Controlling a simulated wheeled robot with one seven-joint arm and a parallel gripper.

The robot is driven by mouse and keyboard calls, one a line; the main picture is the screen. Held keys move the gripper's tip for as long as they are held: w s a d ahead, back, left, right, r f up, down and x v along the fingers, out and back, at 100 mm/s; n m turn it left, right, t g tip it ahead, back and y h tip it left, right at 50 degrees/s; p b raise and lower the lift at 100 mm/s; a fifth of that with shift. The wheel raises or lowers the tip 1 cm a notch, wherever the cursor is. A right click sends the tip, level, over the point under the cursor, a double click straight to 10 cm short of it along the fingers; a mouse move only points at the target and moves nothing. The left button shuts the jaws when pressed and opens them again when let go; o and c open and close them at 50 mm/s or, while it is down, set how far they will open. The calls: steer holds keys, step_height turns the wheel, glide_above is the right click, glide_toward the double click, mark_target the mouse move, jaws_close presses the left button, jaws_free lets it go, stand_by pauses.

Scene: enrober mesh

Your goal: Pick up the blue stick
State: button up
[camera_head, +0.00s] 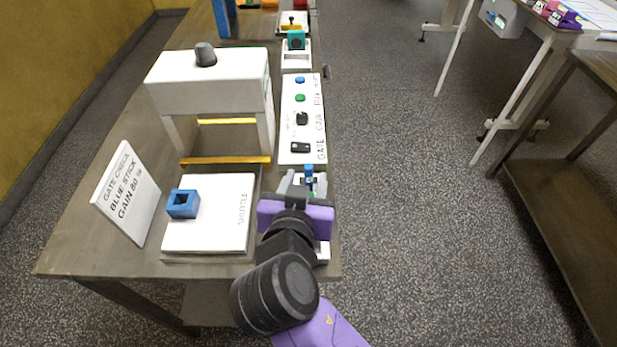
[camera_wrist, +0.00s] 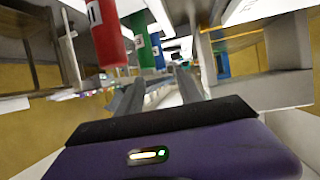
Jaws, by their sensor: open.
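The blue stick (camera_head: 309,171) shows as a small blue top just beyond my gripper in the head view, at the table's right edge. In the wrist view a blue stick (camera_wrist: 157,50) appears between and above the fingertips, behind a green stick (camera_wrist: 141,38) and a nearer red stick (camera_wrist: 106,32). The wrist picture looks upside down. My gripper (camera_head: 303,183) is purple and black, with grey fingers open, also in the wrist view (camera_wrist: 160,82). No stick is visibly held. My gripper hides most of the white holder (camera_head: 324,250) and the lower part of the blue stick.
A white shuttle plate (camera_head: 215,235) with a blue square ring (camera_head: 183,204) lies left of my gripper. A white gate (camera_head: 210,95), a control panel (camera_head: 302,120) and a sign (camera_head: 126,193) stand on the table.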

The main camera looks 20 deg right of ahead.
mark_target(308, 170)
steer(key=p+x, duration=0.1)
steer(key=x, duration=0.6)
steer(key=shift+s+a+f, duration=0.1)
steer(key=shift+a+f, duration=0.05)
steer(key=shift+c, duration=0.2)
jaws_close()
